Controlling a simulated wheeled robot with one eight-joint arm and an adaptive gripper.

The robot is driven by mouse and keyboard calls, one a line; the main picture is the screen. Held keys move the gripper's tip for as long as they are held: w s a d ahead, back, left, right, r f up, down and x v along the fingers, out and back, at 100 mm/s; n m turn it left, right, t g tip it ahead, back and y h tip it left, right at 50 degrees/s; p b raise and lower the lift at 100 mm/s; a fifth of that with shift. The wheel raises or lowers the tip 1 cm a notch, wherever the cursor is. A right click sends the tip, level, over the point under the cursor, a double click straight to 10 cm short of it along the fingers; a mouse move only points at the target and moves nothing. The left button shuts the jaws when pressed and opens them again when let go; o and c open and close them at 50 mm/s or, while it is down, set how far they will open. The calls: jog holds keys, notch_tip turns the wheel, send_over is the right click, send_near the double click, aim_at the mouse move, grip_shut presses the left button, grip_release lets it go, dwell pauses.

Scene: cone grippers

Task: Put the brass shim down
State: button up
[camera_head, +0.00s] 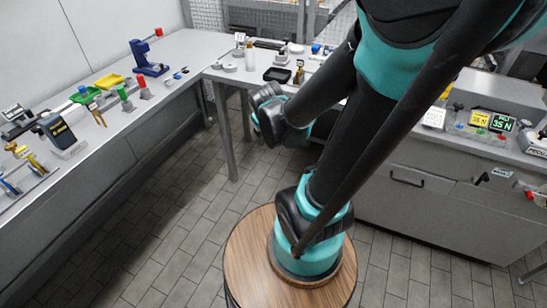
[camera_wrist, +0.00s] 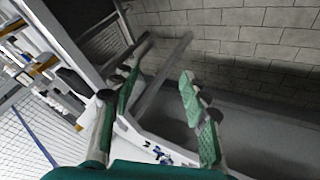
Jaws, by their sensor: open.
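My gripper (camera_wrist: 158,85) shows in the wrist view with its two green-padded fingers spread apart. Nothing is visible between the fingers. I cannot make out the brass shim in either view. In the head view my arm crosses the middle and right, and I cannot clearly make out the gripper's fingers there.
A left bench (camera_head: 120,128) holds a blue press (camera_head: 148,60), a yellow tray (camera_head: 110,80) and a green tray (camera_head: 84,94). A back bench (camera_head: 236,77) carries a black tray (camera_head: 278,74). A right bench has yellow and green displays (camera_head: 502,122). Tiled floor (camera_head: 190,210) lies open between.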

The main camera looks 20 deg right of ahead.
jog(key=s+a+f+m+g+y, duration=0.1)
jog(key=s+f+m+g, duration=0.2)
jog(key=s, duration=0.7)
jog(key=shift+s+f+m+y, duration=0.4)
jog(key=shift+f+m, duration=0.15)
jog(key=shift+m, duration=0.55)
